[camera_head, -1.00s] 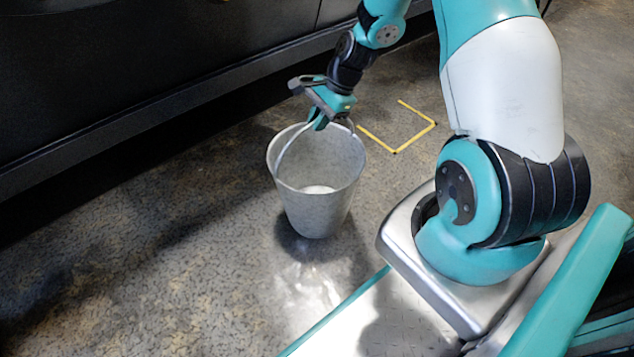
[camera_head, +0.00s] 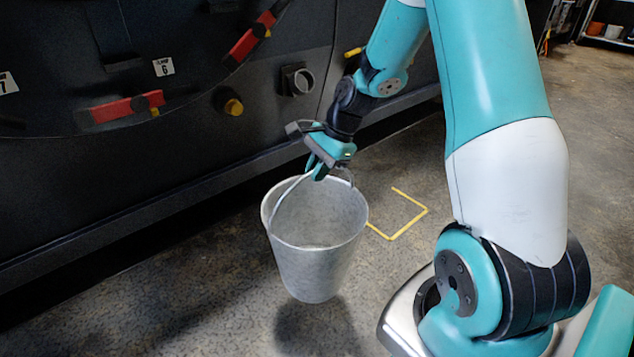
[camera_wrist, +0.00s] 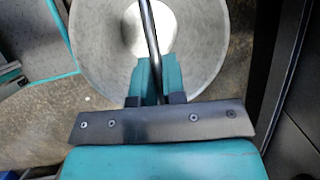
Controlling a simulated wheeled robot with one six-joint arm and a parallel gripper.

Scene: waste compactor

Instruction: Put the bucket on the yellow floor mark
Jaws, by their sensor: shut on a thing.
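The grey metal bucket (camera_head: 315,240) hangs upright and empty from its wire handle. Its shadow lies on the floor below and apart from it, so it is off the floor. My gripper (camera_head: 318,172) is shut on the handle at the top of its arc. In the wrist view the handle runs between the fingers of my gripper (camera_wrist: 157,80), with the open bucket (camera_wrist: 95,45) below. The yellow floor mark (camera_head: 408,228) is a square outline on the floor, right of the bucket in the head view. Its left part is hidden behind the bucket.
A shelf with pots (camera_head: 606,32) is far off at the right.

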